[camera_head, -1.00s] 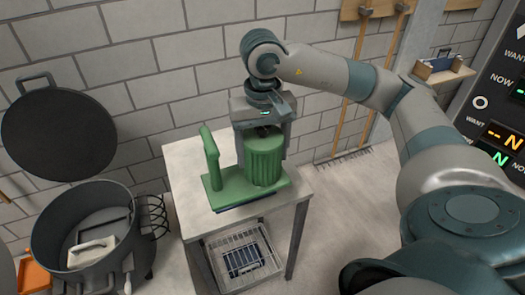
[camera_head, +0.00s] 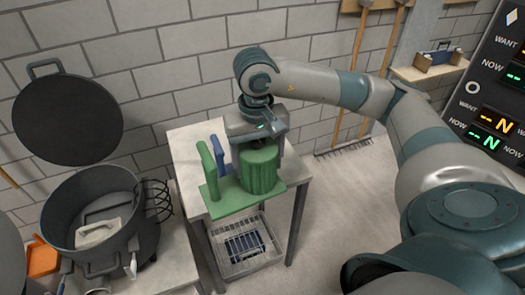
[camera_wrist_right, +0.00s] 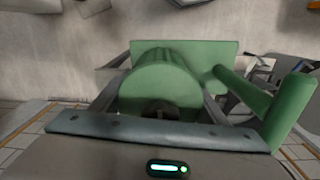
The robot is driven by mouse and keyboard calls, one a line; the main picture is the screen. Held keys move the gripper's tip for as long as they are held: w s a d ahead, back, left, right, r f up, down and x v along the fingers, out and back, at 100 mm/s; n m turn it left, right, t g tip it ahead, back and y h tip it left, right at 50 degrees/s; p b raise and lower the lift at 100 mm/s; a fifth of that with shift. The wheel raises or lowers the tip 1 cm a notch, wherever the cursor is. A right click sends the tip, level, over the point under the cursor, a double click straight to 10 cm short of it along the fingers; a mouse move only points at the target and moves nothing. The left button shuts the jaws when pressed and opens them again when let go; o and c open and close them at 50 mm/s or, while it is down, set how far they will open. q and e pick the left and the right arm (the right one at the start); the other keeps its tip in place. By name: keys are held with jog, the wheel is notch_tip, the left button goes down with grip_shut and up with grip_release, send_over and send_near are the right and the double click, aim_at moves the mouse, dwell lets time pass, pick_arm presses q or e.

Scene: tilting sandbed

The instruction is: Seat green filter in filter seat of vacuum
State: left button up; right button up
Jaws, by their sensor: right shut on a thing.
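The green filter, a plate with a ribbed cylinder (camera_head: 260,172) and an upright handle, hangs upright from my right gripper (camera_head: 262,146). The gripper is shut on the top of the cylinder. In the head view the plate overlaps the front of the table; its height above the table is hard to tell. The wrist view shows the green cylinder (camera_wrist_right: 160,85) and handle close in front of the jaws. The grey drum (camera_head: 92,235) at the left, probably the vacuum, is open at the top; I cannot make out its filter seat clearly. My left gripper is not in view.
A blue handle (camera_head: 221,157) stands behind the green one on the pale table (camera_head: 190,137). A wire basket (camera_head: 245,250) is below the table. A dark round lid (camera_head: 68,122) stands open behind the drum. A black coil (camera_head: 158,200) lies between drum and table.

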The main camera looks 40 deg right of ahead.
aim_at(245, 199)
jog(key=a+f, duration=0.1)
jog(key=f, duration=0.2)
jog(key=s+a+f+n, duration=0.1)
jog(key=a+f, duration=0.1)
jog(key=f, duration=0.2)
jog(key=a+f+n, duration=0.1)
jog(key=a+f, duration=0.1)
jog(key=f, duration=0.1)
jog(key=shift+s+a+f, duration=0.15)
jog(key=shift+s+f, duration=0.05)
jog(key=shift+s, duration=0.15)
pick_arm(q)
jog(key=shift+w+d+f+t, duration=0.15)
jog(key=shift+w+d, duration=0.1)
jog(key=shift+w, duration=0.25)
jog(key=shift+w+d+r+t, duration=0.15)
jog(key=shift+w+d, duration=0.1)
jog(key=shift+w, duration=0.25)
pick_arm(e)
jog(key=s+a+f+n, duration=0.2)
jog(key=a+f, duration=0.2)
jog(key=f, duration=0.3)
jog(key=shift+s+a, duration=0.15)
jog(key=shift+s, duration=0.2)
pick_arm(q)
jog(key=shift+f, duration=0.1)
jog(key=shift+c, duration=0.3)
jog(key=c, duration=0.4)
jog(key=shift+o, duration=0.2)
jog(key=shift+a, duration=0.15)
